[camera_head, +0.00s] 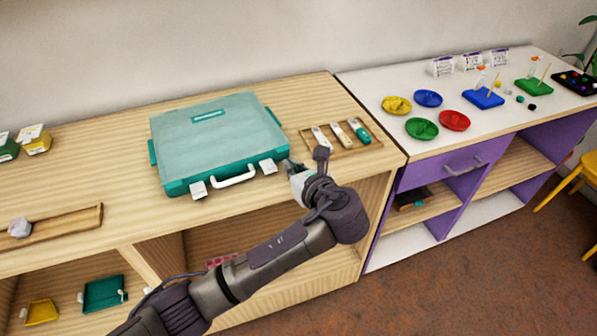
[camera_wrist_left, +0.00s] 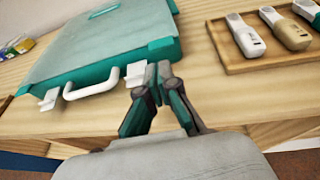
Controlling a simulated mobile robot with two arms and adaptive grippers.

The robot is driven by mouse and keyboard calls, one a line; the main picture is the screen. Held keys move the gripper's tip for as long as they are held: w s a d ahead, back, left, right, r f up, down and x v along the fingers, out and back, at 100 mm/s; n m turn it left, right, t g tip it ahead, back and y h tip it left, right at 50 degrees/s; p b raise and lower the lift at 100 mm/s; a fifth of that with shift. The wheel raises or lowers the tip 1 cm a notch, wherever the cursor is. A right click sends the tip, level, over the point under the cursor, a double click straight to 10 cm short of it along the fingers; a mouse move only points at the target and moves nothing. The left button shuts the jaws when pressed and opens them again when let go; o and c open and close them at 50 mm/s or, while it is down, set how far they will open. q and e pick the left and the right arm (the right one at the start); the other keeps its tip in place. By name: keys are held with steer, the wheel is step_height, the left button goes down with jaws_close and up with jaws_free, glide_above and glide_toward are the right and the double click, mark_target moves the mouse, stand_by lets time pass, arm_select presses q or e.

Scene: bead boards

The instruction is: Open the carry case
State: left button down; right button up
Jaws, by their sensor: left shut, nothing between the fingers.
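The teal carry case (camera_head: 212,145) lies flat on the wooden cabinet top, with its lid down. Its white handle (camera_head: 234,177) and two white latches face the front edge. The left latch (camera_head: 198,189) and right latch (camera_head: 268,166) both show. In the left wrist view the case (camera_wrist_left: 105,45) fills the upper left, with the handle (camera_wrist_left: 90,84) and right latch (camera_wrist_left: 136,74) near my fingers. My left gripper (camera_wrist_left: 158,72) is shut and empty, its tips just right of the right latch at the case's front corner. Whether they touch is unclear. My right gripper is not in view.
A wooden tray (camera_head: 375,140) with several handheld tools lies right of the case. Another wooden tray (camera_head: 60,229) is at the front left. A white table (camera_head: 390,88) with coloured dishes adjoins on the right. Open shelves lie below the front edge.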

mark_target(279, 155)
arm_select(q)
steer(key=shift+x, duration=2.1)
